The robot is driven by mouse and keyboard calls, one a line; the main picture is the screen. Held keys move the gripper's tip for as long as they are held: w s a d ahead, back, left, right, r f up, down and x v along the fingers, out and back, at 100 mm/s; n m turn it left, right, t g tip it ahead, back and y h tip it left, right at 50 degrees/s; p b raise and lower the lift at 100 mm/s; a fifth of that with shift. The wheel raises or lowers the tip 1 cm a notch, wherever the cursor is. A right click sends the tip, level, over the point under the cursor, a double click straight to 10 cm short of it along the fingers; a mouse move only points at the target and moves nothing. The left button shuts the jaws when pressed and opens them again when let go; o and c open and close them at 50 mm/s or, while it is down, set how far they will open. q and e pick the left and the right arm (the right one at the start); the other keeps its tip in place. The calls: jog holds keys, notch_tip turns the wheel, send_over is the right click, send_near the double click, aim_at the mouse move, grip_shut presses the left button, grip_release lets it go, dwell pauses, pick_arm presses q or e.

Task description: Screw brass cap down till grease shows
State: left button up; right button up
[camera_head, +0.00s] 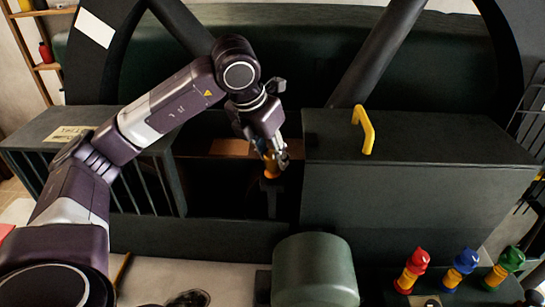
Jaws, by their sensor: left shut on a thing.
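The brass cap (270,169) shows as a small orange-gold piece on top of a dark upright post, in the gap between two dark housings. My left gripper (275,158) reaches down onto it from above and is shut on it. The fingers cover much of the cap, so its thread and any grease cannot be made out. My right gripper is not in view.
A dark box (420,190) with a yellow handle (363,130) stands right of the gap. A slatted housing (60,130) stands left. A green rounded cover (314,272) is in front. Red (413,268), blue (461,267) and green (505,265) capped containers stand at lower right.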

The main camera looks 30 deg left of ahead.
pick_arm(q)
jog(key=shift+w+r+n+y, duration=0.1)
jog(key=shift+n+y, duration=0.5)
jog(key=shift+n, duration=1)
jog(key=o, duration=1.1)
jog(key=shift+o, duration=0.2)
jog(key=shift+r, duration=0.15)
jog(key=v, duration=1.1)
jog(key=shift+r, duration=0.3)
jog(key=shift+d, duration=0.1)
